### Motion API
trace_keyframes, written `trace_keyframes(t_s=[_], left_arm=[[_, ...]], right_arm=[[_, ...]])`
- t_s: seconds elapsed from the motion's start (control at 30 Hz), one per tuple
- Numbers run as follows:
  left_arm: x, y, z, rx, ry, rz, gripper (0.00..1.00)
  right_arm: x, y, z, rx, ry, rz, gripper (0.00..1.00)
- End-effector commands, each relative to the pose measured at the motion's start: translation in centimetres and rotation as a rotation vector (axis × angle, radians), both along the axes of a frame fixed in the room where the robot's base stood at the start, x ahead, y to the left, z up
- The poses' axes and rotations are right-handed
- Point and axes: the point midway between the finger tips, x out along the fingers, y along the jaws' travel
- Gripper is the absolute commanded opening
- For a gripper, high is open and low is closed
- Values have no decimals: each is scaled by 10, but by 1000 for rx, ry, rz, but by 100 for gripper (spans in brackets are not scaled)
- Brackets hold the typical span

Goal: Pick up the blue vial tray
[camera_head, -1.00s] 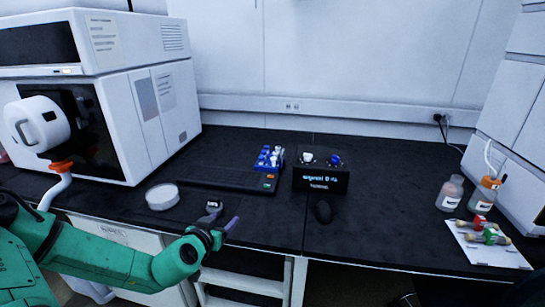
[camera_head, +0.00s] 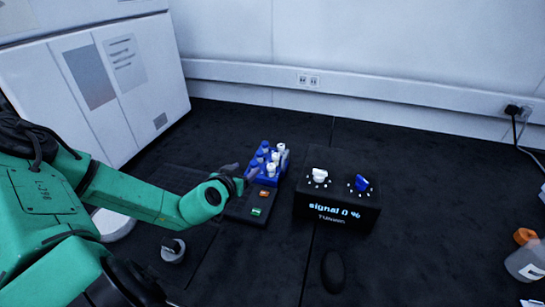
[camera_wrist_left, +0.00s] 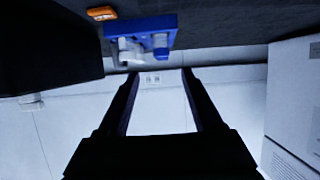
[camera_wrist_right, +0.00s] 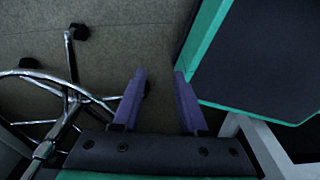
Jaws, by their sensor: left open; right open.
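The blue vial tray (camera_head: 267,181) stands on the dark bench left of the signal box in the head view, with several blue-capped and white-capped vials in it. My left gripper (camera_head: 244,172) is open just left of the tray and partly overlaps it in this view; I cannot tell whether they touch. In the left wrist view the tray (camera_wrist_left: 168,22) appears upside down at the top, beyond the open, empty fingers (camera_wrist_left: 160,76). My right gripper (camera_wrist_right: 160,74) is open and empty, away from the bench over the floor; it is not in the head view.
A black signal box (camera_head: 337,206) with a white and a blue knob stands right of the tray. A dark keypad (camera_head: 247,207) with orange and green buttons lies by the tray. A black mouse (camera_head: 333,271) lies in front. A bottle (camera_head: 525,262) stands far right; bench between is clear.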

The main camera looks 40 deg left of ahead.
Motion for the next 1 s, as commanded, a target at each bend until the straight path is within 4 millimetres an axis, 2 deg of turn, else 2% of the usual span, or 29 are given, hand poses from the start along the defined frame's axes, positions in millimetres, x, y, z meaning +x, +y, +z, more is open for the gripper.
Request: trace_keyframes(t_s=[0.2,0.3,0.53,0.73,0.97,1.0], left_arm=[[49,17,-27,-8,-3,6,67],[63,22,-30,-7,-4,4,67],[83,30,-37,-7,-3,5,67],[111,42,-49,-6,-3,5,67],[115,43,-52,0,1,2,67],[115,43,-52,0,1,2,63]], right_arm=[[-26,-8,-16,-12,43,1,42],[-27,-9,-17,-14,43,2,42],[-11,-8,-16,-11,16,2,42],[-11,-7,-13,-10,16,1,42],[-11,-2,-14,-3,17,-1,42],[-12,-2,-14,-2,17,-2,42]])
